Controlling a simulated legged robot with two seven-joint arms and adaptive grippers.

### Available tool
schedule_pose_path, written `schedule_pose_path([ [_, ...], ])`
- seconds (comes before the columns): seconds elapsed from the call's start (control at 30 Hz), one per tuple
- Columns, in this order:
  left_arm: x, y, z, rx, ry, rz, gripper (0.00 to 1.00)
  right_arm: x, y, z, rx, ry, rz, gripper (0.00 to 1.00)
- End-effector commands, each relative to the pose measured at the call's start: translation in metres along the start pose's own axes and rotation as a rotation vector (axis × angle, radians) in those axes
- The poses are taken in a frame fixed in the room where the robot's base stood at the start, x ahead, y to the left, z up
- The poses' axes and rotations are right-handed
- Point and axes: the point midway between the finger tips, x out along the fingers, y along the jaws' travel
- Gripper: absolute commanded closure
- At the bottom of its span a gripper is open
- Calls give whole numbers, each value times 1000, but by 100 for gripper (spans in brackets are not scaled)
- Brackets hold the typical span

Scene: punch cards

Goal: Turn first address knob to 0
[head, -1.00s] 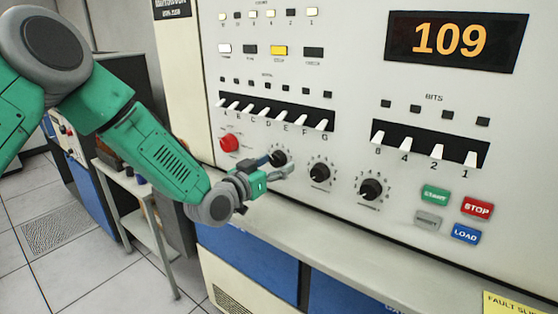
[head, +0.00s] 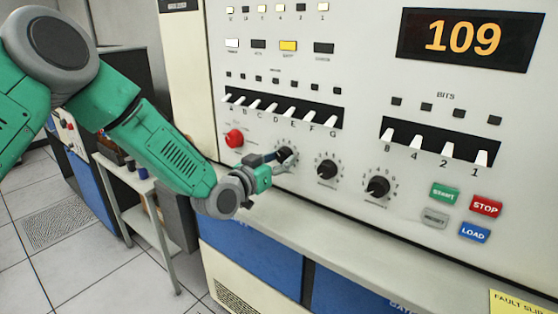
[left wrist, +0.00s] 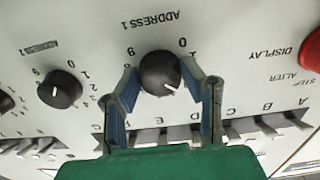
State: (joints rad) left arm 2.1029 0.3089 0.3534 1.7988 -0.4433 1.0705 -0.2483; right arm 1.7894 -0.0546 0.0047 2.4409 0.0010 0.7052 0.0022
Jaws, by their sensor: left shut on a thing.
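The first address knob (head: 285,153) is a black round knob on the pale panel, the leftmost of three in the head view. The left wrist view shows it upside down as the knob (left wrist: 160,72) under the label ADDRESS 1. Its white pointer line points to the lower right in that view, away from the 0 at the upper right; the number it points at is hidden. My left gripper (head: 280,161) is at the knob. In the left wrist view its two blue-padded fingers (left wrist: 160,78) are shut on the knob's sides. My right gripper is out of view.
A second knob (head: 327,169) and a third knob (head: 378,187) sit to the right. A red button (head: 234,138) is close on the left. A row of white toggle switches (head: 281,112) runs above. A ledge (head: 330,237) juts out below.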

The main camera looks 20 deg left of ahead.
Motion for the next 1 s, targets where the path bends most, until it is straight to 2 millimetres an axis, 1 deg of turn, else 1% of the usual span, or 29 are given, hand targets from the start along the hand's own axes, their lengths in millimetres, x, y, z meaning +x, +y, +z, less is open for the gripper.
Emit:
schedule_pose_path([
  [0.03, 1, -3, -3, -15, 10, -6, 93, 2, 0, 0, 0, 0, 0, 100],
  [0.27, 1, -4, -4, -149, 14, -9, 93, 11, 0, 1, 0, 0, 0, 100],
  [1.0, 2, -7, -4, -844, 23, -7, 93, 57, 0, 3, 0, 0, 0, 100],
])
